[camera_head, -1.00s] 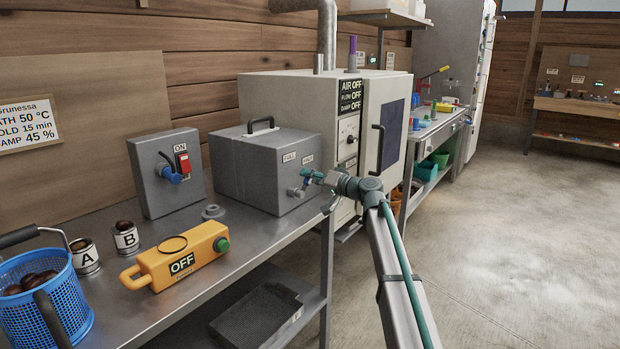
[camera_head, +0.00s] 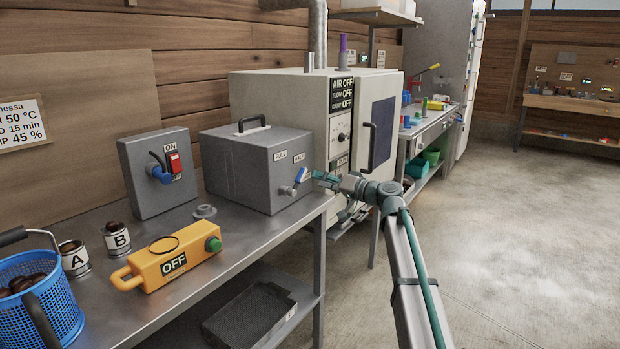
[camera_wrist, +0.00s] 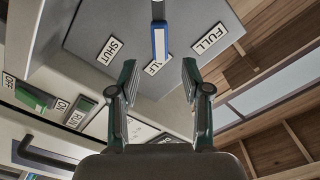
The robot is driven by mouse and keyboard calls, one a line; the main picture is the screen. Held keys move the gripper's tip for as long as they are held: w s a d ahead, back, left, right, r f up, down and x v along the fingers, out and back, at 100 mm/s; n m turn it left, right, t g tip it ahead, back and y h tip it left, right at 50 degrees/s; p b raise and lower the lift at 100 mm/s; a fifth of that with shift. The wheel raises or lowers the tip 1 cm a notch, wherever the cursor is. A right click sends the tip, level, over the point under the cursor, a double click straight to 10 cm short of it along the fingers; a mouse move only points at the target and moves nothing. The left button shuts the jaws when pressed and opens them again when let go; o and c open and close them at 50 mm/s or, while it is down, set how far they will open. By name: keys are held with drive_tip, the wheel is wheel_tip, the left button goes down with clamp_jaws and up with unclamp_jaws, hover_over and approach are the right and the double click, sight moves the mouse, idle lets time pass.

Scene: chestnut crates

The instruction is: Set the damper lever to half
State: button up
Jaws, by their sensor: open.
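The damper lever is a blue handle on a metal stem, on the grey box (camera_head: 240,175). In the wrist view the lever (camera_wrist: 159,40) points at the middle label (camera_wrist: 152,70), which it partly covers; "LF" can be read. The SHUT label (camera_wrist: 109,50) and the FULL label (camera_wrist: 208,38) stand to either side, clear of the lever. The blue handle also shows in the head view (camera_head: 302,175). My gripper (camera_wrist: 159,76) is open and empty, its fingertips apart on either side of and just short of the handle's end. In the head view my gripper (camera_head: 320,178) is right of the lever.
A white cabinet (camera_head: 285,95) with a panel reading AIR, FLOW and DAMP OFF stands behind. A yellow OFF box (camera_head: 165,260), cans A and B, a blue basket (camera_head: 60,300) and a grey switch box (camera_head: 140,170) share the bench. The floor at right is clear.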

drive_tip(key=v, duration=0.3)
drive_tip(key=shift+s+d, duration=0.2)
drive_tip(key=shift+d, duration=0.15)
